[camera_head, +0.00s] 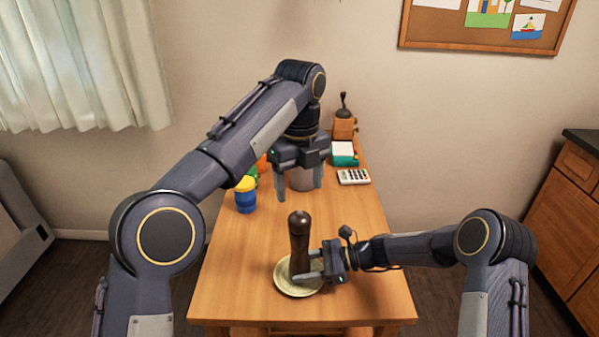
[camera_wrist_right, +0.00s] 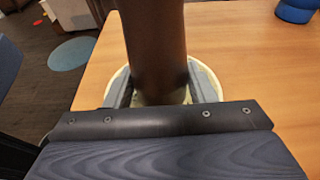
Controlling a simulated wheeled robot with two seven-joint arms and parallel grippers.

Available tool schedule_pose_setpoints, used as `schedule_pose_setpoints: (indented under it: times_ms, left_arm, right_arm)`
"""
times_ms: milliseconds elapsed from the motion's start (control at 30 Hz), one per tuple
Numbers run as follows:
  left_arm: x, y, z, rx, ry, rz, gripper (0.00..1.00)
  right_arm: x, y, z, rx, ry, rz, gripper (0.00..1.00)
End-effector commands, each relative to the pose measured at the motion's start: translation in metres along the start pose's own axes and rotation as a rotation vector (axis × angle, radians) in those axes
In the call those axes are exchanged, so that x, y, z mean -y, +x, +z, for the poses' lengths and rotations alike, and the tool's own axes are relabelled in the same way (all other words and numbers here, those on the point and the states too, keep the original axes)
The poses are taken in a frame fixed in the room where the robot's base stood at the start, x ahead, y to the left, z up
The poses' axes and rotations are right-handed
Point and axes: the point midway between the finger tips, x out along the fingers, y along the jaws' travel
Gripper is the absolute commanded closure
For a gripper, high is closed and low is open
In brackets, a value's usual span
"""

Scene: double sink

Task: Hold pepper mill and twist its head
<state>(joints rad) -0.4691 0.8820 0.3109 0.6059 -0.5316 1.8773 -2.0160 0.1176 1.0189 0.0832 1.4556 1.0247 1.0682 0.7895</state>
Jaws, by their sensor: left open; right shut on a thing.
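The dark brown pepper mill (camera_head: 299,240) stands upright on a pale round plate (camera_head: 285,286) near the front of the table. My right gripper (camera_head: 308,274) is shut around the lower part of the mill, coming in from the right. In the right wrist view the mill's body (camera_wrist_right: 155,45) stands between the two fingers (camera_wrist_right: 155,88), with the plate's rim (camera_wrist_right: 211,85) behind; the mill's head is out of that view. My left gripper (camera_head: 301,188) is open with its fingers pointing down, above and behind the mill's head, apart from it.
The wooden table (camera_head: 230,290) is clear around the plate. Behind stand a blue and yellow cup (camera_head: 245,197), a calculator (camera_head: 354,177), a green and white box (camera_head: 344,154) and a wooden grinder with a crank (camera_head: 344,124).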

Motion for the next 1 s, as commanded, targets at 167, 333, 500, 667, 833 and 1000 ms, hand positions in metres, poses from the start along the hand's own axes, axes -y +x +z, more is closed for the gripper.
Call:
schedule_pose_setpoints:
  times_ms: [167, 333, 500, 667, 833, 1000]
  left_arm:
    - [0.001, -0.020, 0.000, 0.001, 0.000, 0.000, 0.31]
    - [0.000, -0.028, 0.000, 0.000, 0.000, 0.000, 0.31]
    - [0.000, -0.029, 0.000, 0.000, 0.000, 0.001, 0.31]
    - [0.000, -0.029, 0.000, 0.000, 0.000, 0.001, 0.31]
    - [0.000, -0.029, 0.000, 0.000, 0.000, 0.001, 0.31]
    - [0.000, -0.029, 0.000, 0.000, 0.000, 0.001, 0.31]
  right_arm:
    - [0.000, 0.000, 0.000, 0.000, 0.001, 0.001, 0.76]
    - [0.000, 0.000, 0.000, 0.000, 0.001, 0.001, 0.76]
    - [0.000, 0.000, 0.000, 0.000, 0.001, 0.001, 0.76]
    - [0.000, 0.000, 0.000, 0.000, 0.000, 0.001, 0.45]
    - [0.000, 0.000, 0.000, 0.000, 0.000, 0.000, 0.25]
    - [0.000, 0.000, 0.000, 0.000, 0.000, 0.000, 0.25]
